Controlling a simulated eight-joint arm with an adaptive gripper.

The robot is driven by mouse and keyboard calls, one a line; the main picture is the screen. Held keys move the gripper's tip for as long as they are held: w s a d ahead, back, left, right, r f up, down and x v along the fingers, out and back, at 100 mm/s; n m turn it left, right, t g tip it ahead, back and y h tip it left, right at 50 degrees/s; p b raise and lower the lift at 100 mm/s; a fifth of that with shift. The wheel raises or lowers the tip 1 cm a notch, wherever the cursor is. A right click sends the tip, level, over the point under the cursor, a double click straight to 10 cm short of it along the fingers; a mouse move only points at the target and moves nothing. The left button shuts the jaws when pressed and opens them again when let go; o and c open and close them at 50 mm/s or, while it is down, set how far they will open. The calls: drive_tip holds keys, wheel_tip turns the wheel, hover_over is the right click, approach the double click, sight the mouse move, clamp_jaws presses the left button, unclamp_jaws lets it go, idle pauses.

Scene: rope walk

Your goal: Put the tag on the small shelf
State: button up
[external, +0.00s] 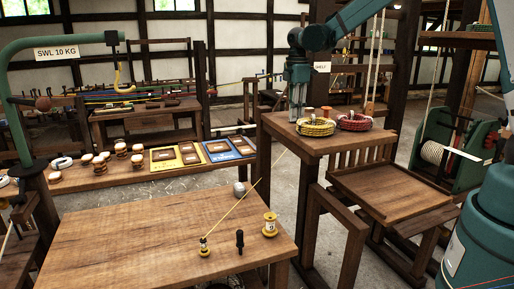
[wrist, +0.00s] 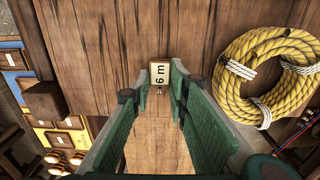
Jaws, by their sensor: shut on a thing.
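The tag (wrist: 160,75) is a small pale plate in a brown frame with dark "m" lettering and a digit that reads as 6 or 9. In the wrist view it sits between the green fingertips of my gripper (wrist: 160,82), which is shut on it. In the external view my gripper (external: 297,116) points down at the left end of the small wooden shelf (external: 296,137), and the tag is hidden there. The shelf's planks (wrist: 100,40) show around the tag in the wrist view. I cannot tell whether the tag touches them.
A yellow rope coil (external: 315,127) lies just right of my gripper, with a red coil (external: 354,122) beyond it. A small sign (external: 322,67) stands behind the shelf. The lower bench (external: 130,235) carries a yellow spool (external: 269,224) and a dark peg (external: 240,240).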

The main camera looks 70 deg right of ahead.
drive_tip(key=shift+f, duration=0.2)
drive_tip(key=o, duration=0.6)
drive_tip(key=shift+o, duration=0.2)
drive_tip(key=shift+r, duration=0.15)
wheel_tip(320, 180, up, 12)
drive_tip(key=shift+b, duration=0.35)
drive_tip(key=shift+r, duration=0.1)
idle(0.5)
